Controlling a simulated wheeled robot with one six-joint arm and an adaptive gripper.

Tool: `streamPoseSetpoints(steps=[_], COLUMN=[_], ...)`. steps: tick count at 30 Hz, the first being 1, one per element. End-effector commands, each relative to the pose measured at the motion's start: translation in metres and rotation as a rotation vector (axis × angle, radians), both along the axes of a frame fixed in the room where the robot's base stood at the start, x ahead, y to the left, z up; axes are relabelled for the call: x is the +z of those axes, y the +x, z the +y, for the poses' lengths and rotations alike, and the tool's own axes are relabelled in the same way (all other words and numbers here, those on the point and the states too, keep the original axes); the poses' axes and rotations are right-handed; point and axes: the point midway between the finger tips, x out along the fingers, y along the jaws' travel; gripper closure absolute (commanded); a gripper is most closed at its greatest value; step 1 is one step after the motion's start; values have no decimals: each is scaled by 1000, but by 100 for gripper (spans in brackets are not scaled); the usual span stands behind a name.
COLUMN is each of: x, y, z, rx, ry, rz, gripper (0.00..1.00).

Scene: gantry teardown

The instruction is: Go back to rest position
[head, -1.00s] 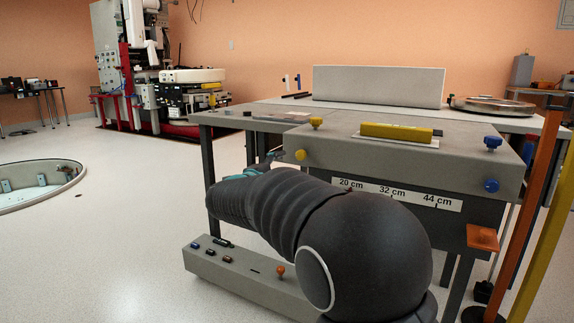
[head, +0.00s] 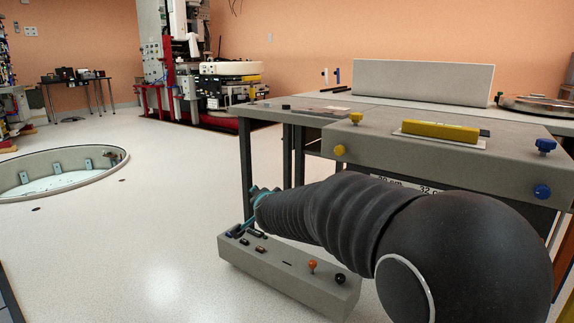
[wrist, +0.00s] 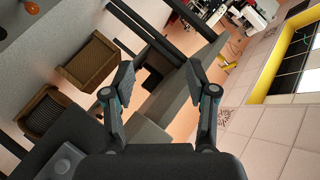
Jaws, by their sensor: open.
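My gripper (wrist: 158,95) shows in the wrist view with its two dark fingers spread apart and nothing between them. In the head view, my dark ribbed arm reaches from the lower right toward the middle. Its teal-marked end is beside the left end of a low grey control box (head: 290,278), and the fingers are not clear there. The wrist view is strongly tilted.
A grey bench (head: 460,160) with a yellow bar (head: 440,131) and yellow and blue knobs stands at the right. A round floor pit (head: 60,172) lies at the left. A red-framed machine (head: 205,80) stands at the back.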

Motion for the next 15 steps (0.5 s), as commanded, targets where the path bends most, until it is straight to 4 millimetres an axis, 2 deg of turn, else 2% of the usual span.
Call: streamPoseSetpoints(steps=[4,7,11,15], x=[-13,-22,-31,-34], y=[-64,-116,-189,-262], z=[0,-14,-47,-92], rx=[234,369,509,597], ry=[-148,-258,-404,-540], rz=[142,252,393,527], gripper=[43,43,43,43])
